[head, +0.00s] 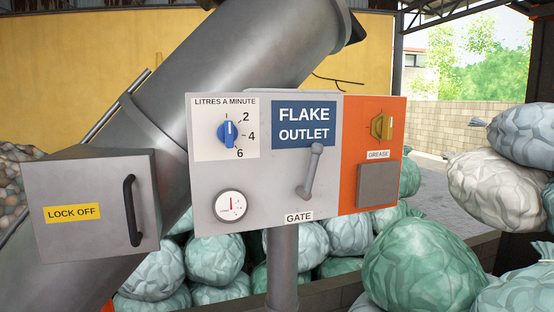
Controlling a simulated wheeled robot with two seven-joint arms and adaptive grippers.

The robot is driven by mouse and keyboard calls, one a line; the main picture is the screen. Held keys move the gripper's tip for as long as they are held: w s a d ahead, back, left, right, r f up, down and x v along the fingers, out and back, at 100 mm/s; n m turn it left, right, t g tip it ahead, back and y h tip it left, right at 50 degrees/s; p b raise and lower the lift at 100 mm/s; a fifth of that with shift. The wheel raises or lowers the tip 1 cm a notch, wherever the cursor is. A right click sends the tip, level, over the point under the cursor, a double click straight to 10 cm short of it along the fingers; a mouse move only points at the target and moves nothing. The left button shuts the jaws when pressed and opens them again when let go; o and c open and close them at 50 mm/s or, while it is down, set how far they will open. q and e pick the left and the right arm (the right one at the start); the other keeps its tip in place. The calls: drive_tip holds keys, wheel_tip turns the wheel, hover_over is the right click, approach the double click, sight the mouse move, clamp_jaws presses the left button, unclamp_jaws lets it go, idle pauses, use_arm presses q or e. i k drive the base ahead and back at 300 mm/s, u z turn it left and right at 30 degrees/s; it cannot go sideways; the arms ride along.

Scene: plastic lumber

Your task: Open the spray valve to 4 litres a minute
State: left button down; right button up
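The blue spray valve knob (227,134) sits on a white plate (208,150) headed "LITRES A MINUTE", at the upper left of the grey panel (270,190). Marks for 2, 4 and 6 run down the knob's right side. The knob's white pointer line stands about straight up, short of the 2 mark and away from the 4. Below it is a round white gauge (230,206) with a red needle pointing about straight up; its small print is unreadable. Neither of my grippers shows in the head view.
A grey lever (310,172) above "GATE" and a yellow knob (381,126) above "GREASE" share the panel. A "LOCK OFF" cabinet (95,185) with a black handle (132,210) stands at left. A slanted metal tube (250,45) runs behind. Full bags (420,265) lie around; the panel's front is clear.

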sight(227, 133)
drive_tip(key=z, duration=0.45)
drive_tip(key=k, duration=0.9)
drive_tip(key=u, duration=1.1)
